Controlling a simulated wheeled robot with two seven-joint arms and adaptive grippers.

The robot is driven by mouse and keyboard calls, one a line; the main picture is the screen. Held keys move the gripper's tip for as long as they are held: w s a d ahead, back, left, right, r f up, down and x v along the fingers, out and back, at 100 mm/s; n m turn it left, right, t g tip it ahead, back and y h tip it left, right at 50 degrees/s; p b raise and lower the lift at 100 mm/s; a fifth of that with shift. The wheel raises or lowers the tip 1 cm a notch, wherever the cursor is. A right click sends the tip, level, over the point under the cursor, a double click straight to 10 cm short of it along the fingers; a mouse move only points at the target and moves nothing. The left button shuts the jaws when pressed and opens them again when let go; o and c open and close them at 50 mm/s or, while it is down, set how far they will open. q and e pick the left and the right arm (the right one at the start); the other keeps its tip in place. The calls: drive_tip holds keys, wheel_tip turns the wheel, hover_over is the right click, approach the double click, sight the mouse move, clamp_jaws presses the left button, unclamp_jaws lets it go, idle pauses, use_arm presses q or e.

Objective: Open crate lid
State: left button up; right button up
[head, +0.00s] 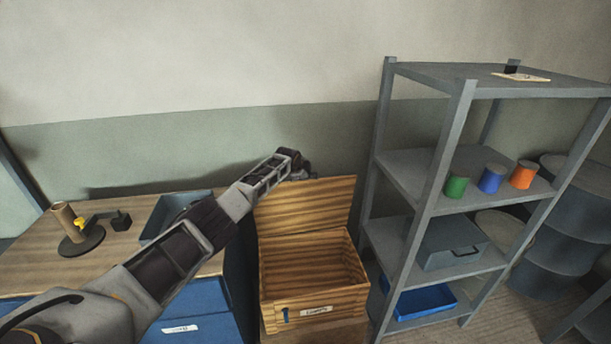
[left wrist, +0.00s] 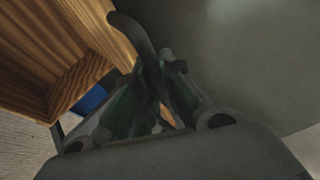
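My right gripper is not in view.
The workbench (head: 110,251) at left holds a cardboard tube on a round stand and a blue-grey tray (head: 160,216). A grey shelf rack (head: 450,130) stands close to the crate's right, with green, blue and orange cans (head: 491,179) and a blue tray (head: 425,302). Drums stand far right.

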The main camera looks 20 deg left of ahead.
use_arm(q)
drive_tip(key=o, duration=0.5)
drive_tip(key=shift+a+f, duration=0.1)
drive_tip(key=shift+f, duration=0.2)
drive_tip(key=shift+r, duration=0.2)
drive_tip(key=shift+s+r, duration=0.1)
drive_tip(key=shift+r, duration=0.05)
drive_tip(key=shift+s, duration=0.1)
drive_tip(key=shift+v, duration=5.65)
